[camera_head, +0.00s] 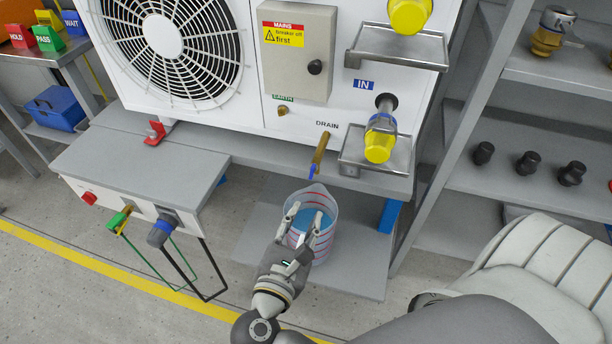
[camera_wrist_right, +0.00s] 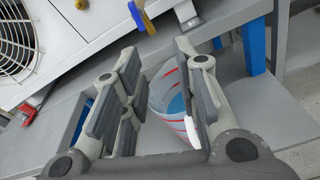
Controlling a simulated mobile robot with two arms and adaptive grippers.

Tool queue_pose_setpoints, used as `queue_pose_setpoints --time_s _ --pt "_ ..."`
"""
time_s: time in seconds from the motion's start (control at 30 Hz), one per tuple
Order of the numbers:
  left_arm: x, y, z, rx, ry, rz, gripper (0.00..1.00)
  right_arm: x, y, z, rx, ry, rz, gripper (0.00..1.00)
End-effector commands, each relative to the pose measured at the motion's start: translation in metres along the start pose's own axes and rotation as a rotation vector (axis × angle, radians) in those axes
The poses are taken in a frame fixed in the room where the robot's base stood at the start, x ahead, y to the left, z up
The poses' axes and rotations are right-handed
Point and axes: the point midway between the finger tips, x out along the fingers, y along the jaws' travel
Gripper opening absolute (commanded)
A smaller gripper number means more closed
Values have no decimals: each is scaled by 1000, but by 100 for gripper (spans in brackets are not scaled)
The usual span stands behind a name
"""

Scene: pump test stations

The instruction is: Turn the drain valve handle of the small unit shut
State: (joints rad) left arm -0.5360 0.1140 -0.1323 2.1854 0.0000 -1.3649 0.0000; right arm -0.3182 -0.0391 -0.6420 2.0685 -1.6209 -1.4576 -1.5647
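The white unit (camera_head: 290,115) with a round fan grille stands on a grey bench. Below its DRAIN label, a brass drain valve (camera_head: 320,150) slants down with a blue handle (camera_head: 312,172), which looks roughly in line with the spout. In the right wrist view the blue handle (camera_wrist_right: 136,14) shows at the top. A clear jug (camera_head: 330,235) with red lines and blue liquid is below the spout; it also shows in the right wrist view (camera_wrist_right: 160,95). My right gripper (camera_head: 308,212) is open, fingers apart, in front of the jug and below the valve. Contact with the jug is unclear. My left gripper is out of view.
A metal tray (camera_head: 375,160) and a yellow-capped IN port (camera_head: 380,145) are right of the valve. A grey control box (camera_head: 145,165) is at left. The lower shelf (camera_head: 260,225) has bare room left of the jug. A shelf rack (camera_head: 545,190) stands at right.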

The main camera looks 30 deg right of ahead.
Motion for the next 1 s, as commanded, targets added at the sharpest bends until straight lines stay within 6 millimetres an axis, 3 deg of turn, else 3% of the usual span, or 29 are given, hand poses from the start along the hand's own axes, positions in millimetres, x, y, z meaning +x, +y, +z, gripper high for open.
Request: queue_pose_setpoints --time_s 0.1,0.27,0.8,1.0 --pt "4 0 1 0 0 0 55 -10 12 17 -100 -91 22 29" --pt "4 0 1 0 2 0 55 -12 17 27 -152 -139 28 29" --pt "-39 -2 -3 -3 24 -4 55 75 20 38 -152 -141 29 29" --pt "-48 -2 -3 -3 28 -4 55 90 21 40 -152 -138 30 29"
